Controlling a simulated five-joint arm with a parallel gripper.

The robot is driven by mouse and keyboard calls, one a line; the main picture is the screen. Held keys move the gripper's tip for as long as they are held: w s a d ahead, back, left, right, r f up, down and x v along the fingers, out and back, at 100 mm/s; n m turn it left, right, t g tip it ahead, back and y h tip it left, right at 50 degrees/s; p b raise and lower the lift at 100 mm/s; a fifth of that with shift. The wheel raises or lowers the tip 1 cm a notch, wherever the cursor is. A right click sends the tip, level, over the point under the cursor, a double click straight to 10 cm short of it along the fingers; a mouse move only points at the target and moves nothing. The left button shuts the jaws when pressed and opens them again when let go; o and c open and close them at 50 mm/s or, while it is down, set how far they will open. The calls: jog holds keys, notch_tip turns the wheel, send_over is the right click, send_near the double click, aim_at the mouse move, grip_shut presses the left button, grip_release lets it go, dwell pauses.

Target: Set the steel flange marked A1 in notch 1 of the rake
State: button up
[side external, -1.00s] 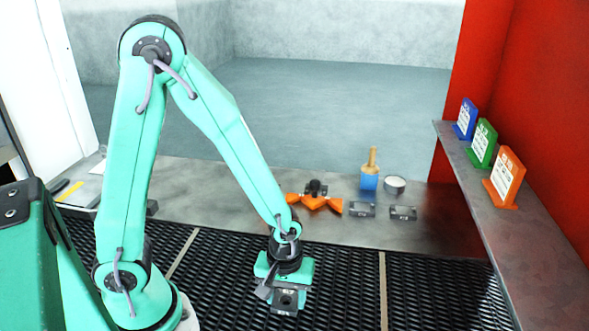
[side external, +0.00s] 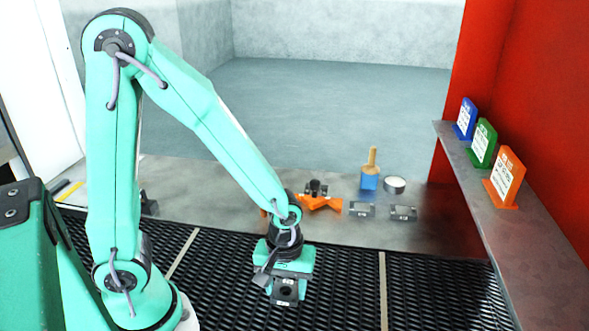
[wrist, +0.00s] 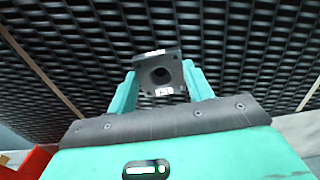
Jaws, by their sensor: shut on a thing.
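My gripper (side external: 286,276) is shut on a dark square steel flange (side external: 278,291) with a round hole, and holds it over the black mesh belt. The wrist view shows the flange (wrist: 176,74) between the two green fingers, with small white labels whose marks are too small to read. An orange zigzag piece (side external: 323,203) with V-shaped dips, which appears to be the rake, lies on the steel ledge behind my gripper. My wrist hides its left part. Its notch numbers cannot be read.
Two more dark blocks (side external: 361,209) (side external: 403,213) with white labels lie right of the orange piece. Behind them stand a blue pot with a brush (side external: 370,181) and a round tin (side external: 394,185). A dark fitting (side external: 316,188) sits behind the orange piece. Sign stands (side external: 506,178) line the right shelf.

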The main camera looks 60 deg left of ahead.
jog(key=shift+d+r, duration=0.1)
jog(key=shift+r, duration=0.4)
jog(key=s+d+r, duration=0.6)
jog(key=s+d, duration=0.1)
jog(key=s, duration=0.1)
jog(key=shift+s+d+r, duration=0.3)
jog(key=shift+s+r, duration=0.05)
jog(key=shift+w, duration=0.1)
jog(key=w+a+r+m, duration=0.4)
jog(key=w+a, duration=0.4)
jog(key=w, duration=0.3)
jog(key=w+a+r+m, duration=0.4)
jog(key=w+a, duration=0.4)
jog(key=w, duration=0.4)
jog(key=shift+m, duration=0.5)
